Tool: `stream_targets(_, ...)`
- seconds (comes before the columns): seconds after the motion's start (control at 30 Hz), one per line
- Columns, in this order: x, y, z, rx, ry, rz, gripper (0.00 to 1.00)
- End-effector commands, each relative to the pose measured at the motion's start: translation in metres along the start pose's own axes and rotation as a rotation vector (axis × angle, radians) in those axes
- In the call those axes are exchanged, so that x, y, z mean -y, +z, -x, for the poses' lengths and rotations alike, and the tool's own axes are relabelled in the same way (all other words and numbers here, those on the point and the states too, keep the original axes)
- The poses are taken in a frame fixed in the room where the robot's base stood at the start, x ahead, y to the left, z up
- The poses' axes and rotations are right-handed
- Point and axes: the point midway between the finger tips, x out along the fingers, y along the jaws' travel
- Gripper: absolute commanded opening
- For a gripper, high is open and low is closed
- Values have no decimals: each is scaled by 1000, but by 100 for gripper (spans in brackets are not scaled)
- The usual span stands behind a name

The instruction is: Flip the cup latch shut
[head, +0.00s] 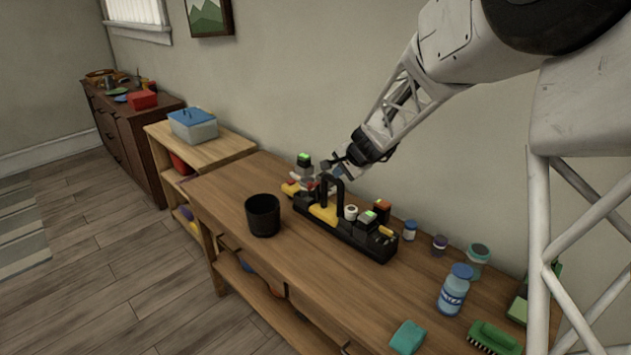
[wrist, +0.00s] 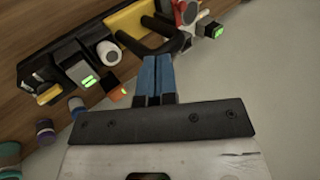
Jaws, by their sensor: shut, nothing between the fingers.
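A long black device (head: 345,228) lies on the wooden bench, with a yellow plate (head: 325,214), a black arched bar (head: 334,190), a white round part and green-lit blocks. It also shows in the wrist view (wrist: 65,60). I cannot tell for sure which part is the cup latch. My gripper (head: 330,180) is beside the arched bar at the device's far end. In the wrist view the blue fingers (wrist: 158,62) are together and empty, with their tips at the black bar (wrist: 150,42). Whether they touch it is unclear. The fingers hide part of the device behind them.
A black cup-like bin (head: 262,214) stands left of the device. Small jars, a blue bottle (head: 455,290), a green brush (head: 494,338) and a teal block (head: 407,337) lie on the near right. A lidded box (head: 193,125) sits on the shelf behind.

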Motion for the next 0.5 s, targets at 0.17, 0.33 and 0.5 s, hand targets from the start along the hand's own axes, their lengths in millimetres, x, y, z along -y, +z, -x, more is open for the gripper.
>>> stream_targets(0.17, 2, -9, -17, -7, -9, -34, 0)
stream_targets(0.33, 4, -12, -20, -9, -13, -43, 0)
stream_targets(0.5, 3, -12, -20, -9, -12, -43, 0)
